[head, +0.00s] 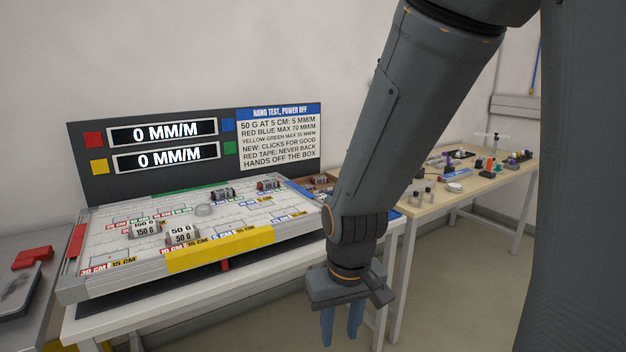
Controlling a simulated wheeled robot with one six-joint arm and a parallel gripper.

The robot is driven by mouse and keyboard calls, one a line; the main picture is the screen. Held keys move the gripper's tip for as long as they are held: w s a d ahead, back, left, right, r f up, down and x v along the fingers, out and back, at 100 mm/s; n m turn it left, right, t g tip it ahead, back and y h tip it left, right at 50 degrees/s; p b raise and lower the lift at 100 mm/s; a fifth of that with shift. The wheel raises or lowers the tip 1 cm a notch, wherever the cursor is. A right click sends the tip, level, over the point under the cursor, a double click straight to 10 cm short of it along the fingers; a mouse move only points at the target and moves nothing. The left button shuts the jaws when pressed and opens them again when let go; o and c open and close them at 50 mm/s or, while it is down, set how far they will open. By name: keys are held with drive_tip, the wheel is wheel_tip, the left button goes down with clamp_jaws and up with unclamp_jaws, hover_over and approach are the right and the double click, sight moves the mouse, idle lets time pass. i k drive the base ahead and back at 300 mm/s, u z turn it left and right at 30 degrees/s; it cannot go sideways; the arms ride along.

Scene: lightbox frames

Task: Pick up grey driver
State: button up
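My gripper (342,328) hangs pointing down in front of the white table, at lower centre. Its two blue fingers are apart with nothing between them, and their tips are near the picture's bottom edge. I cannot single out a grey driver for certain. Several small tools and parts lie on the wooden table (425,208) at the right, too small to name surely. Some have orange, purple or dark parts. My arm hides part of the space between the two tables.
A tilted board with weights and labels (110,240) stands on the white table (190,325). A dark display panel (95,180) stands behind it. A grey surface with a red object (32,257) is at far left. Open floor (450,300) lies at lower right.

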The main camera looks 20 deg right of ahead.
sight(271, 183)
drive_tip(key=z, duration=0.75)
drive_tip(key=i, duration=1.25)
drive_tip(key=u, duration=0.2)
